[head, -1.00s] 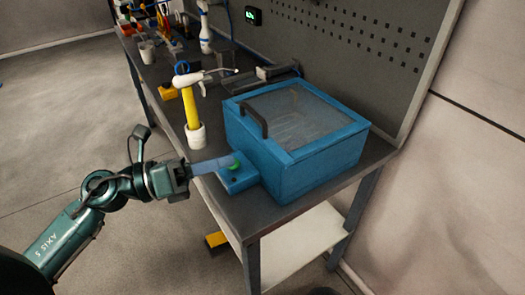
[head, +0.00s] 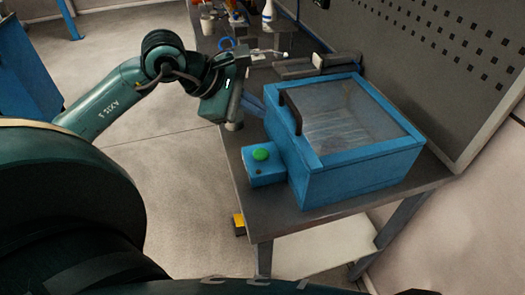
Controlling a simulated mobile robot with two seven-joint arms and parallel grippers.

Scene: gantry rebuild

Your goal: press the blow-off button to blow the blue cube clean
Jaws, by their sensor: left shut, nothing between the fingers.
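The green button (head: 261,154) sits on top of a small blue box (head: 265,175) fixed to the near left side of the blue cabinet (head: 355,165). The button is uncovered. My left gripper (head: 254,106) is shut and empty, beyond the button in the picture and close to the cabinet's left side. I cannot tell whether it touches the cabinet. The cabinet's clear lid (head: 345,115) is down, with a dark handle (head: 290,112) at its left edge. I cannot make out a blue cube through the lid. My right gripper is out of view.
The cabinet stands on a grey workbench (head: 245,200) against a pegboard wall (head: 450,60). Tools and a white bottle (head: 268,14) stand farther back. A lower white shelf (head: 330,250) is under the bench. Open floor lies to the left.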

